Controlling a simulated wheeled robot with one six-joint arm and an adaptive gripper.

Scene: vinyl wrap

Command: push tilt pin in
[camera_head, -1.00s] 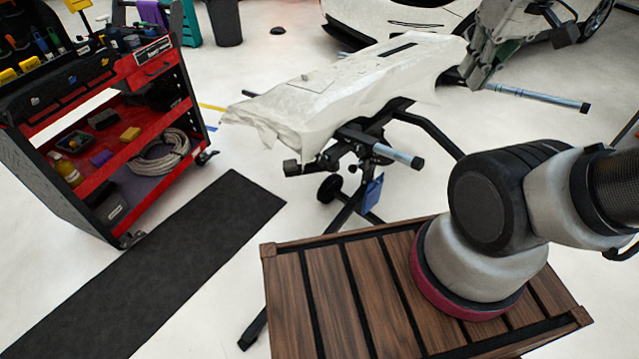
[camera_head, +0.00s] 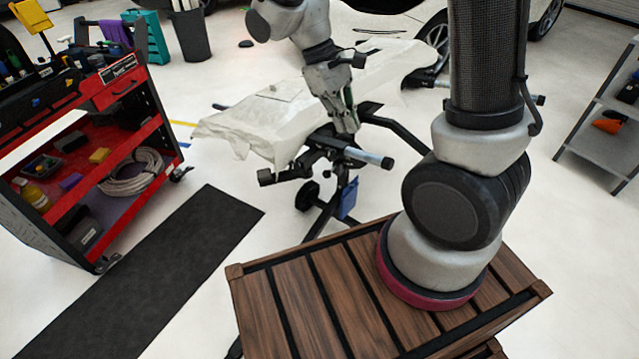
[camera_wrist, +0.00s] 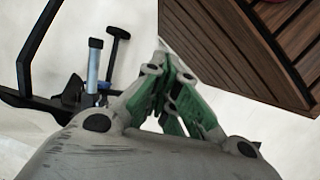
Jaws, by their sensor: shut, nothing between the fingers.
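My gripper (camera_head: 347,122) is shut and empty, pointing down in front of the near side of the black stand (camera_head: 397,124). In the wrist view its green-padded fingers (camera_wrist: 168,75) meet at the tips. A black T-shaped handle (camera_wrist: 118,42), possibly the tilt pin, stands left of the fingers, apart from them. Next to it is a bar with a blue-grey end (camera_wrist: 94,62), which also shows in the head view (camera_head: 368,157). In the head view my gripper covers part of the stand's joint, and I cannot make out the pin there.
A white-covered panel (camera_head: 245,118) lies on the stand. A wooden slatted top (camera_head: 300,290) is close on the near side. A red tool cart (camera_head: 115,150) stands left, a grey shelf (camera_head: 600,125) right. A dark mat (camera_head: 150,270) lies on open floor.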

